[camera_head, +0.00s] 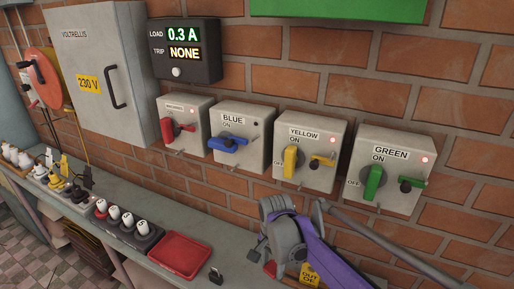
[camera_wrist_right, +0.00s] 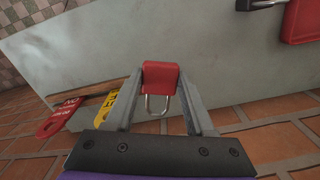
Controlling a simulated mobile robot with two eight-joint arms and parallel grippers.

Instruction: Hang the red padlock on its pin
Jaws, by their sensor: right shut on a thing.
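The red padlock (camera_wrist_right: 160,76) is between the fingertips of my right gripper (camera_wrist_right: 160,88), with its metal shackle pointing back toward the palm. In the head view my right gripper (camera_head: 268,248) is low over the shelf, and a bit of red (camera_head: 270,268) shows at its fingers. The switch box with the red lever (camera_head: 175,131) is on the wall, up and left of the gripper. A small pin (camera_head: 180,152) seems to stick out at its lower edge; it is too small to be sure. My left gripper is not in view.
A red tray (camera_head: 158,254) and a dark padlock (camera_head: 216,278) are on the shelf left of my gripper. Boxes with blue (camera_head: 228,144), yellow (camera_head: 290,162) and green (camera_head: 373,183) handles line the wall. Yellow (camera_wrist_right: 106,108) and red (camera_wrist_right: 60,118) tags lie close by.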

